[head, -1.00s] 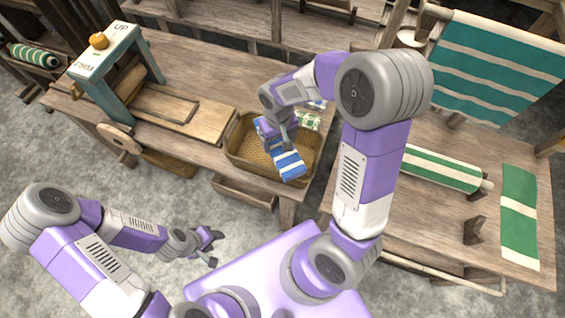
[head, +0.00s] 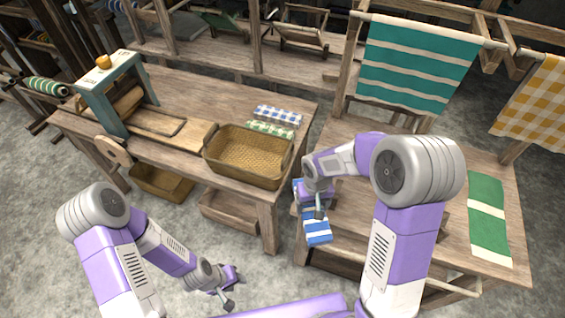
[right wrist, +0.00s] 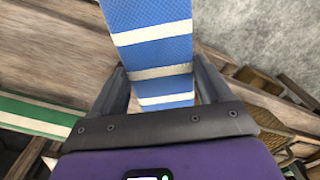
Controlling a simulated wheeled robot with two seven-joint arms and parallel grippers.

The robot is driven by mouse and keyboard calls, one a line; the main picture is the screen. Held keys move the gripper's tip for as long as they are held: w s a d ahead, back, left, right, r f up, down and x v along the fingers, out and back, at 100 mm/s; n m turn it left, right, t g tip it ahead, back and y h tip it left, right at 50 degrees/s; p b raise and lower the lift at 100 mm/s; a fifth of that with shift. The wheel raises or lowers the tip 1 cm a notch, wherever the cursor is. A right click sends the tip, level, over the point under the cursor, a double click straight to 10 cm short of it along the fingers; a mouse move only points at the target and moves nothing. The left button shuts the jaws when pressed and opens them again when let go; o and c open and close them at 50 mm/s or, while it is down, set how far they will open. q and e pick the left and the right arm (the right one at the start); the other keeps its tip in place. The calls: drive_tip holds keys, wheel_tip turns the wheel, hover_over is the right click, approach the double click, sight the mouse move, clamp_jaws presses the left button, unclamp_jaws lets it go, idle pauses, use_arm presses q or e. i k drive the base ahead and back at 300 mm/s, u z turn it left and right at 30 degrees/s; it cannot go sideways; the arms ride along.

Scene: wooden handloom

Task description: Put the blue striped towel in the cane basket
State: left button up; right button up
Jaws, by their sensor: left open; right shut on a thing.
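The blue towel with white stripes (head: 317,230) hangs from my right gripper (head: 317,207), which is shut on it. In the right wrist view, the towel (right wrist: 150,45) runs up between the two fingers (right wrist: 160,95). In the head view it is right of the cane basket, by the left edge of the right table. The cane basket (head: 222,169) stands on the left table near its right end; no towel shows inside it. My left gripper (head: 229,290) is open and empty, low in front of the left table.
A blue checked cloth (head: 278,116) and a green checked one (head: 270,130) lie behind the basket. A wooden table loom (head: 120,95) is at left. A green striped cloth (head: 488,215) lies on the right table (head: 440,180). A gap separates the tables.

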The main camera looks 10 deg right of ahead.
sight(251, 164)
drive_tip(key=z, duration=0.45)
drive_tip(key=k, duration=0.2)
drive_tip(key=u, duration=1.05)
drive_tip(key=i, duration=1)
